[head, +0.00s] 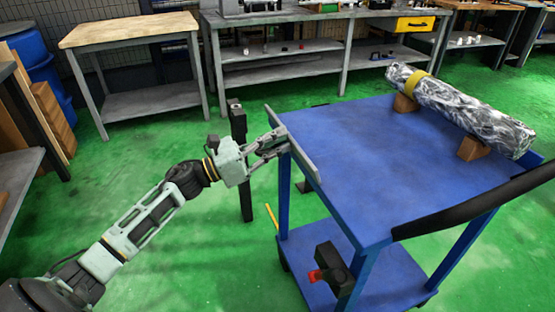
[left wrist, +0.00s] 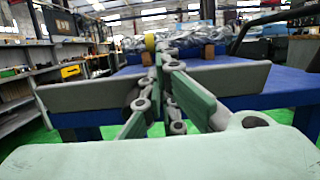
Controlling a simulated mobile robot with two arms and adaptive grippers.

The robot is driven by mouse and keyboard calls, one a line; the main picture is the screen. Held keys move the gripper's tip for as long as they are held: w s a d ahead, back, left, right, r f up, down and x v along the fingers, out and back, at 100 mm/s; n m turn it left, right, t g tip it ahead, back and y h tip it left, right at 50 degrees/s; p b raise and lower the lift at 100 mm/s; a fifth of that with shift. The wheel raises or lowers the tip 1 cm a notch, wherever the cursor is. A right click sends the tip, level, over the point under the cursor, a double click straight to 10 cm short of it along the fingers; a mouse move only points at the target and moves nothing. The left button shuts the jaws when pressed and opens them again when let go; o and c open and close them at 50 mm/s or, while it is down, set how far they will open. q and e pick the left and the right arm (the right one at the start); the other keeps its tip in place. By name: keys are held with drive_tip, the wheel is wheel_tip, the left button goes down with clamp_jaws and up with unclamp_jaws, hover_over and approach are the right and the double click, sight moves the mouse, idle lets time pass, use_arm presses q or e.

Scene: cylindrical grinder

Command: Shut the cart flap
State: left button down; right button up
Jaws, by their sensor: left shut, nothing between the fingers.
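The blue cart (head: 370,170) stands right of centre in the head view. Its flap (head: 303,158) is a long grey plate along the cart's left edge, standing up at about the level of the top. In the left wrist view the flap (left wrist: 85,95) spans most of the width, behind the fingers, with the blue top beyond it. My left gripper (head: 280,140) is shut and empty, its fingertips at the outer face of the flap; I cannot tell for certain whether they touch. The fingers (left wrist: 163,58) hide the flap's middle in the wrist view. My right gripper is out of view.
A foil-wrapped cylinder (head: 460,108) rests on wooden blocks on the cart's top. A black handle (head: 470,207) is at the near right. A dark post (head: 242,165) stands left of the cart. Workbenches (head: 290,65) line the back.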

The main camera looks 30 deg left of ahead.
use_arm(q)
drive_tip(key=shift+w+d+r, duration=0.15)
drive_tip(key=shift+w+r, duration=0.1)
drive_tip(key=shift+r, duration=0.15)
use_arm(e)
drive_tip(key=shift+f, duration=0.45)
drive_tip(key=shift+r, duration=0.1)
use_arm(q)
drive_tip(key=shift+r, duration=0.3)
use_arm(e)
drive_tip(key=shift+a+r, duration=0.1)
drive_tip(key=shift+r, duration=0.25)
use_arm(q)
drive_tip(key=shift+r, duration=0.1)
